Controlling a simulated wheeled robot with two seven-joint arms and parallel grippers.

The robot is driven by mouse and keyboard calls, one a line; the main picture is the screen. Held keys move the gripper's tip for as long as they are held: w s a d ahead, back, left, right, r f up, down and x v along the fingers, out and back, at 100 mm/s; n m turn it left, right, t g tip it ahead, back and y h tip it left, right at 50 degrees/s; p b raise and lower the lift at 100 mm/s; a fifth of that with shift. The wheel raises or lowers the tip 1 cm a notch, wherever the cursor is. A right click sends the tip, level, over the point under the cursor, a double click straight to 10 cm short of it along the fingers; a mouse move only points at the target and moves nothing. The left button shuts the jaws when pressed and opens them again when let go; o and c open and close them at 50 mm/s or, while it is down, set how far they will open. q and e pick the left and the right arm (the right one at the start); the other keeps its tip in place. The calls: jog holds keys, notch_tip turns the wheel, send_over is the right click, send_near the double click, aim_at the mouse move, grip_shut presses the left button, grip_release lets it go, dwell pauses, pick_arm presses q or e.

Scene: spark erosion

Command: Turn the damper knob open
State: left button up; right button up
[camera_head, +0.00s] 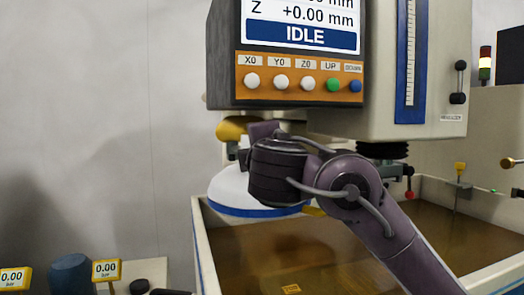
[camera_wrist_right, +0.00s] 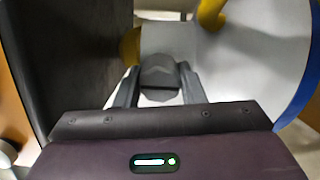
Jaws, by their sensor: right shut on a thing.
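The right gripper (camera_wrist_right: 159,72) is shut on a dark grey knob (camera_wrist_right: 160,78), which I take to be the damper knob. In the right wrist view the knob sits between the two fingers, in front of a pale grey block (camera_wrist_right: 172,40). In the head view my purple right arm reaches up from the lower right, and its dark wrist hides the knob and the fingers. How far the knob is turned cannot be told. My left gripper is not in view.
A white hood with a blue rim (camera_head: 236,192) hangs right behind my wrist, and a yellow part (camera_head: 232,130) is above it. The control panel (camera_head: 298,85) is just above. A tank of brown liquid (camera_head: 260,262) lies below. Small gauges (camera_head: 106,270) stand at lower left.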

dwell(0.3)
jog(key=o, duration=1)
jog(key=shift+f, duration=0.1)
